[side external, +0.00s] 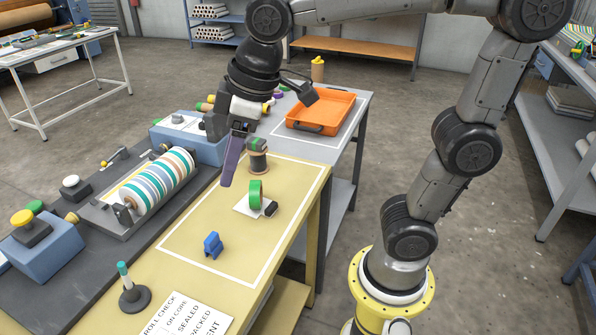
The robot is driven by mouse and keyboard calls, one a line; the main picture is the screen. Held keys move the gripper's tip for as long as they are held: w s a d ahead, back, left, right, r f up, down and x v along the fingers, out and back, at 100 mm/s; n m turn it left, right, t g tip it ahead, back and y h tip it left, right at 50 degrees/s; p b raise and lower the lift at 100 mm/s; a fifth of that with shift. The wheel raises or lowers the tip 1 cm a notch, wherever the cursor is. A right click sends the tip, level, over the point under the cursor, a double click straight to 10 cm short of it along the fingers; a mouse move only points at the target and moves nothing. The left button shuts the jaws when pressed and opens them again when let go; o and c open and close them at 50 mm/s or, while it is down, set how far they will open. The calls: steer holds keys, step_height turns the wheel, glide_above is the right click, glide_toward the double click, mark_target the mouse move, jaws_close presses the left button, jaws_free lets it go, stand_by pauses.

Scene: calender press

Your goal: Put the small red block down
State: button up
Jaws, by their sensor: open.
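I cannot make out a small red block in the side external view. My gripper (268,128) hangs over the far part of the yellow table, with its jaws apart. A long purple piece (231,162) shows at its lower left; I cannot tell whether it is part of the gripper or a separate thing. A brown spool (258,160) stands just below and right of the gripper. A green ring (256,192) stands upright on a white square, with a small black piece (270,209) beside it. A blue block (213,245) sits nearer the front.
The yellow table (190,290) has a white outline with bare room inside. A striped roller (158,182) and control boxes line the left. An orange tray (320,112) sits on the grey table behind. A dark stand (134,296) and a printed sheet (188,315) are in front.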

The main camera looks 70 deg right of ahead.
steer(key=s+d+f+m+t, duration=0.1)
steer(key=s+d+f+m, duration=0.1)
steer(key=s+d, duration=0.2)
steer(key=s+d+f+m+t+h, duration=0.1)
steer(key=s+d+f+m, duration=0.2)
steer(key=s, duration=0.5)
steer(key=shift+d+f+m, duration=0.25)
steer(key=shift+d+m, duration=0.05)
steer(key=shift+d, duration=0.45)
